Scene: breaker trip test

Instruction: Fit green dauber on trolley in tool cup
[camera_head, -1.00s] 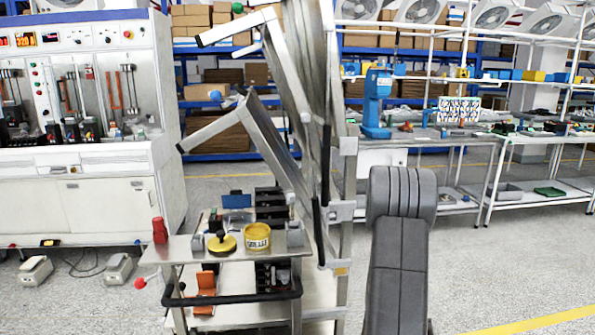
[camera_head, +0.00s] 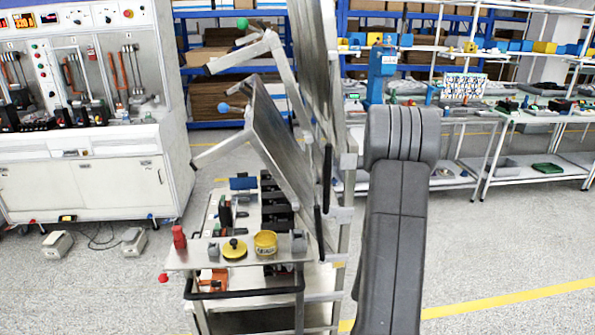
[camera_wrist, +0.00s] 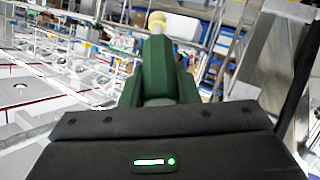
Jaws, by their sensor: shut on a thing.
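In the wrist view my gripper (camera_wrist: 157,84) is shut on the green dauber (camera_wrist: 154,62), which has a dark green body and a pale round tip (camera_wrist: 157,21) pointing away from the palm. The lower end of the dauber is hidden by the gripper. The gripper is not visible in the head view. The trolley (camera_head: 211,262) stands at lower centre. A yellow cup with a dark label (camera_head: 265,244) stands upright on its top, apart from the dauber. I cannot tell whether this is the tool cup.
A red bottle (camera_head: 179,238), a yellow disc with a black knob (camera_head: 234,249) and a small grey block (camera_head: 299,242) share the trolley top. Tilted metal panels (camera_head: 283,140) rise behind it. A white test cabinet (camera_head: 85,185) stands left.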

